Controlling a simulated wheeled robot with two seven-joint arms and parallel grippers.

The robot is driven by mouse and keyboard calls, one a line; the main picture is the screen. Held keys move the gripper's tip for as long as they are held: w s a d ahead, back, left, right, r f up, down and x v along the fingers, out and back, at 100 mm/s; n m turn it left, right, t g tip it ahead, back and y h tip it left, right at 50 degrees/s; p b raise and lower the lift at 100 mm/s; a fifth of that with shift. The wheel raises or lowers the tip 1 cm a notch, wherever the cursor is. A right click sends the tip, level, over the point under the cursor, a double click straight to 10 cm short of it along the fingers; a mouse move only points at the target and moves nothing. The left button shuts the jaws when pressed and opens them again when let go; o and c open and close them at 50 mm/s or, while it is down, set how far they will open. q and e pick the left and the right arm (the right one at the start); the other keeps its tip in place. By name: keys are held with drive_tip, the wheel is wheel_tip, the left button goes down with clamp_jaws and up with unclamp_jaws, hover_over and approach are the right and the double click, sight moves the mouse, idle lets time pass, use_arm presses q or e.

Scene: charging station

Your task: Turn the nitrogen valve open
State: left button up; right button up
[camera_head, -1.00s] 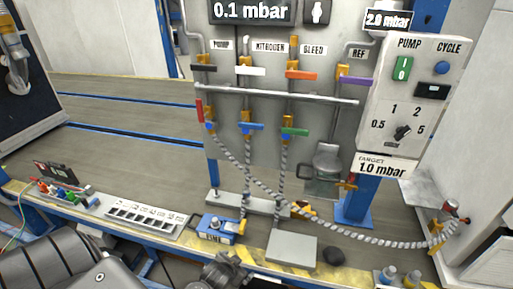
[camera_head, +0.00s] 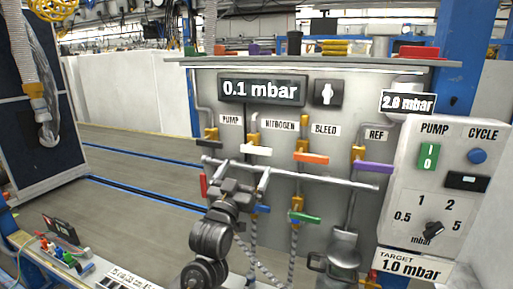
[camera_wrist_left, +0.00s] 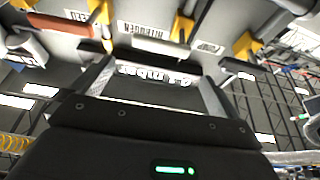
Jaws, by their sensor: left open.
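The nitrogen valve's white lever handle (camera_head: 256,150) lies level across its brass body under the NITROGEN label (camera_head: 279,126) on the grey panel. My left gripper (camera_head: 246,168) is open and empty, its two fingers pointing up just below that handle in the head view. In the left wrist view the panel appears upside down. There the handle (camera_wrist_left: 160,46) lies beyond the open fingers (camera_wrist_left: 156,75), and I see no clear contact. My right gripper is not in view.
The black pump lever (camera_head: 208,143) and orange bleed lever (camera_head: 312,158) flank the white one. A horizontal metal bar (camera_head: 310,180) crosses below the levers, close to my left gripper. The control box (camera_head: 440,190) stands at the right. The display (camera_head: 262,90) reads 0.1 mbar.

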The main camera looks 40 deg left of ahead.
sight(255, 149)
use_arm(q)
drive_tip(key=p+x, duration=0.2)
drive_tip(key=x, duration=0.6)
drive_tip(key=shift+w+a+r, duration=0.1)
drive_tip(key=shift+w+a, duration=0.05)
drive_tip(key=shift+w, duration=0.2)
drive_tip(key=shift+w+a+r+p, duration=0.1)
drive_tip(key=shift+w+a+p, duration=0.05)
drive_tip(key=shift+w+p, duration=0.3)
drive_tip(key=c, duration=1.1)
drive_tip(key=shift+c, duration=0.2)
